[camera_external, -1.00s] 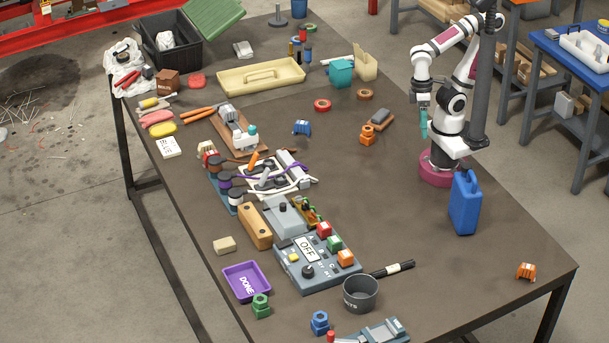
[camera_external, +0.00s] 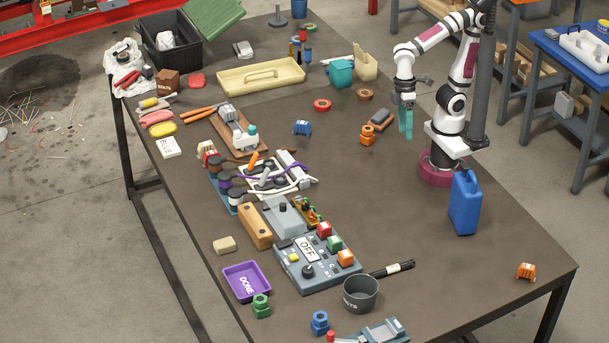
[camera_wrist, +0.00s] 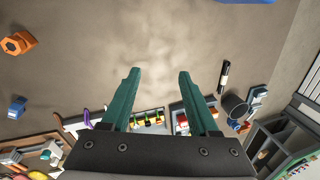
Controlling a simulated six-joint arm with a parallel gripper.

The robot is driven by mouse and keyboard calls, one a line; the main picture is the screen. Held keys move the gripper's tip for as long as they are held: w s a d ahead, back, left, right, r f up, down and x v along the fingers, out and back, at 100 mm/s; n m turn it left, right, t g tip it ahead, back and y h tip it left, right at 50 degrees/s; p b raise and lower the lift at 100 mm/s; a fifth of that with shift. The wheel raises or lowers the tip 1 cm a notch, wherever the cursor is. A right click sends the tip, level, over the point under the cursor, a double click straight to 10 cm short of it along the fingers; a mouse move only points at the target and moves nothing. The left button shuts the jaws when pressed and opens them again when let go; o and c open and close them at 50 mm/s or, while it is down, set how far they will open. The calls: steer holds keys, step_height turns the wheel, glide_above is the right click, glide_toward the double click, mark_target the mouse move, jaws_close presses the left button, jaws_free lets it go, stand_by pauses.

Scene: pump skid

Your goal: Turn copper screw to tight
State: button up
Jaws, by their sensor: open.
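I cannot make out a copper screw for certain in either view. The pump skid's control box (camera_external: 293,273), with an OFF sign and coloured buttons, stands mid-table. Behind it is a small board (camera_external: 306,212) with green, red and yellowish parts; it also shows in the wrist view (camera_wrist: 148,119), beyond and between my fingers. My gripper (camera_external: 406,137) has teal fingers pointing down, in the air over the table's right side, well away from the skid. In the wrist view my gripper (camera_wrist: 160,74) is open, with nothing between the fingers.
An orange bolt-like part (camera_external: 367,135) and a blue one (camera_external: 302,128) lie left of my gripper. A blue jug (camera_external: 465,203) stands near my base. The table's right middle is clear.

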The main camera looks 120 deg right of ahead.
steer(key=w+d+f+n+t, duration=0.15)
steer(key=w+n, duration=0.45)
steer(key=w, duration=1)
steer(key=n+t, duration=0.2)
steer(key=n, duration=0.3)
glide_toward(311, 217)
steer(key=shift+g+y, duration=0.25)
steer(key=shift+y, duration=0.15)
steer(key=x, duration=0.2)
steer(key=d+x, duration=0.1)
steer(key=x, duration=0.4)
steer(key=shift+d+f, duration=0.25)
steer(key=shift+f, duration=0.15)
jaws_close()
